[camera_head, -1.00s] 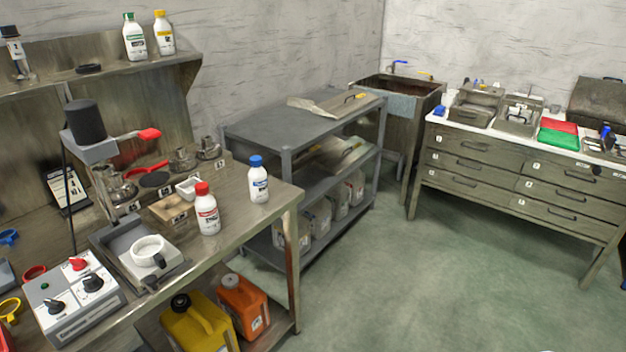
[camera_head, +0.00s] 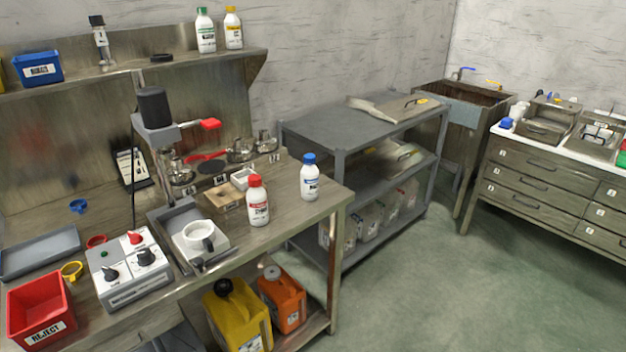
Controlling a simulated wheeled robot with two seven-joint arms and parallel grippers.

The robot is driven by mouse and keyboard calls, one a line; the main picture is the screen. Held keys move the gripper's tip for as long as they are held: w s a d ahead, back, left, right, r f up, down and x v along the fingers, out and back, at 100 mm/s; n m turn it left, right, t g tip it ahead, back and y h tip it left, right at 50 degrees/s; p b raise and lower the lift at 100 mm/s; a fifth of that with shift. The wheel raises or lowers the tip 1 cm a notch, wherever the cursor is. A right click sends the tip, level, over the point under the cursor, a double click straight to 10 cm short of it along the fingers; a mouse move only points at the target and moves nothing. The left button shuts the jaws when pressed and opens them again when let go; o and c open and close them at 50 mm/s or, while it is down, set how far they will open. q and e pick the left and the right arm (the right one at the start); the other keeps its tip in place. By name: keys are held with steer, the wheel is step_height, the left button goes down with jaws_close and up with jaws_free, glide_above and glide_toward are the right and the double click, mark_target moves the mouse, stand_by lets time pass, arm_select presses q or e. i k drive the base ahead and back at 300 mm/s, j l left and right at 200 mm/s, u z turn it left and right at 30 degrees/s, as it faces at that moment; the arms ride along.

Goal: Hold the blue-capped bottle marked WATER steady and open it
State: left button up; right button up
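The blue-capped white bottle (camera_head: 310,178) stands upright on the steel workbench (camera_head: 285,214) near its right end. Its cap is on. The label is too small to read. A red-capped white bottle (camera_head: 257,203) stands to its left and nearer to me. Neither of my grippers is in view, and nothing touches the blue-capped bottle.
Yellow (camera_head: 237,314) and orange (camera_head: 283,299) jugs stand below. A grey shelf cart (camera_head: 345,128) stands behind. Floor at right is clear.

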mark_target(310, 173)
steer(key=i+l+u, duration=0.1)
steer(key=i, duration=0.4)
steer(key=i+l, duration=0.25)
steer(key=i, duration=0.2)
steer(key=j+u, duration=0.05)
